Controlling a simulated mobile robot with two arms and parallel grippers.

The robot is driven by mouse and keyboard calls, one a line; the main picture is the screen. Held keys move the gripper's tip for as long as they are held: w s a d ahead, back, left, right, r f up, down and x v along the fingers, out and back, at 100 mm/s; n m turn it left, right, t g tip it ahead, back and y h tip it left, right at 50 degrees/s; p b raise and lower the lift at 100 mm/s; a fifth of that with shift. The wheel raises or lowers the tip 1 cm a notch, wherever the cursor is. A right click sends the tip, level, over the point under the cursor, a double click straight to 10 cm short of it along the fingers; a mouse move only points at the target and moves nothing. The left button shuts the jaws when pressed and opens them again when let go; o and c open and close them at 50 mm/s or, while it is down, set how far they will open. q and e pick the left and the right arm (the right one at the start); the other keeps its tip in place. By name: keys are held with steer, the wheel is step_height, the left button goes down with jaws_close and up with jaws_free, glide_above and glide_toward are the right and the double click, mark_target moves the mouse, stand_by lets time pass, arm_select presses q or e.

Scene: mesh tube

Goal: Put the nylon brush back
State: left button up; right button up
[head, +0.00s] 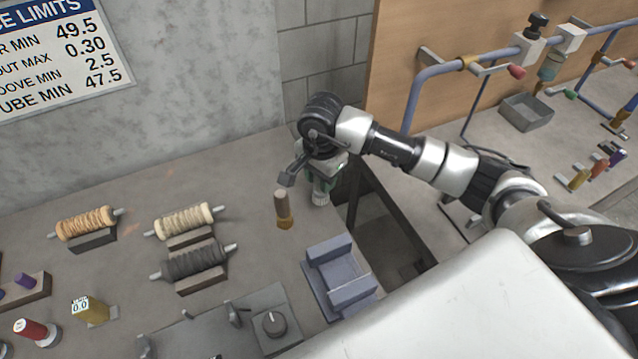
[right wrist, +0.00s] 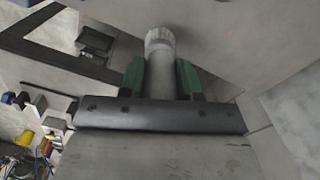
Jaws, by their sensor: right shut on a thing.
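My right gripper (head: 324,180) points down over the back of the bench, near the bench's right edge. Its green fingers are shut on a pale brush (head: 320,199), whose whitish end shows below them. In the right wrist view the pale brush (right wrist: 160,62) sticks out between the two green fingers of the gripper (right wrist: 161,78). I cannot tell whether its end touches the bench. My left gripper is not in view.
A blue-grey cradle (head: 340,290) sits in front of the gripper. Thread spools (head: 187,222) lie on stands to the left. A panel with a dark knob (head: 273,324) is at the front. A dark gap (head: 385,235) separates the right-hand bench.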

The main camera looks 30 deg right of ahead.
steer(key=shift+w+a+f, duration=0.1)
steer(key=shift+w+f, duration=0.05)
step_height(320, 180, down, 3)
steer(key=shift+f+p, duration=0.1)
steer(key=shift+p, duration=0.75)
steer(key=shift+f, duration=0.4)
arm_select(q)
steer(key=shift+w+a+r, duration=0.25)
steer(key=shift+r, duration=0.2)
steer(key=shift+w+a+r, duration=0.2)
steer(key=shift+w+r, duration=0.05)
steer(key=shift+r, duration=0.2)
arm_select(e)
steer(key=shift+f, duration=0.15)
steer(key=o, duration=1)
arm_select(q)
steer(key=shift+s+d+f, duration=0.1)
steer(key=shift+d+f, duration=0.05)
